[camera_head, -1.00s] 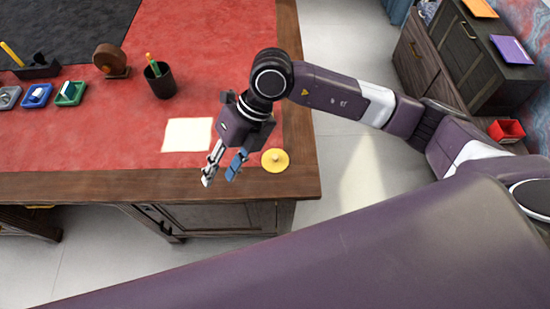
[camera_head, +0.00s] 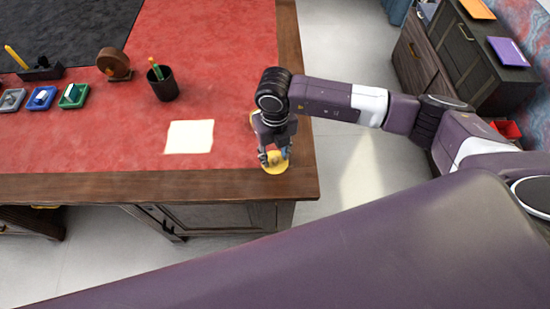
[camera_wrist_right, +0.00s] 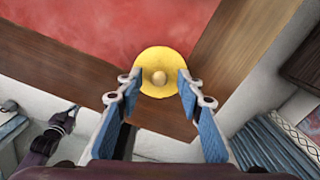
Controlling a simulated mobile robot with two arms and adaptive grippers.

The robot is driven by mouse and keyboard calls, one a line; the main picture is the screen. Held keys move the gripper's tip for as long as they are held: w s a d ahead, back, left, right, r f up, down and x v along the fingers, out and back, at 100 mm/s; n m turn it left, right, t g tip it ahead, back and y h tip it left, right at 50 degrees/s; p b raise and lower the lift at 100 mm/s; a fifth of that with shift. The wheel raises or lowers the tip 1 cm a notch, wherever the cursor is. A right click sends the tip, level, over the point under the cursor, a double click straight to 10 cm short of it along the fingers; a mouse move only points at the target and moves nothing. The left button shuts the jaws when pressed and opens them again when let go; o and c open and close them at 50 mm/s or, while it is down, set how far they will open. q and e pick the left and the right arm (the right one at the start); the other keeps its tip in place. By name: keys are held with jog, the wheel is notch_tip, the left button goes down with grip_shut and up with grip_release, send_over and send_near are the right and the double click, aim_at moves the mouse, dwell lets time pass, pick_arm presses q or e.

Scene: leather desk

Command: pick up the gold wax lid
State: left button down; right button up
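The gold wax lid (camera_head: 275,167) is a round yellow disc with a small knob, lying at the front right corner of the desk, where the red leather meets the wooden border. In the right wrist view the lid (camera_wrist_right: 164,60) is centred just beyond the fingertips, with its knob between their lines. My right gripper (camera_head: 274,154) is over the lid with its fingers pointing down. It is open, and its blue-padded fingers (camera_wrist_right: 160,84) stand apart on either side with nothing between the pads. Contact with the lid cannot be told. My left gripper is not in view.
A pale paper square (camera_head: 190,137) lies left of the gripper. A dark pencil cup (camera_head: 163,86), a brown wheel-shaped object (camera_head: 114,64) and small coloured trays (camera_head: 73,95) are farther left. The desk's front edge (camera_head: 150,186) is close by. A dark cabinet (camera_head: 470,50) stands at the right.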

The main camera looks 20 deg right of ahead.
jog(key=shift+c, duration=0.6)
grip_shut()
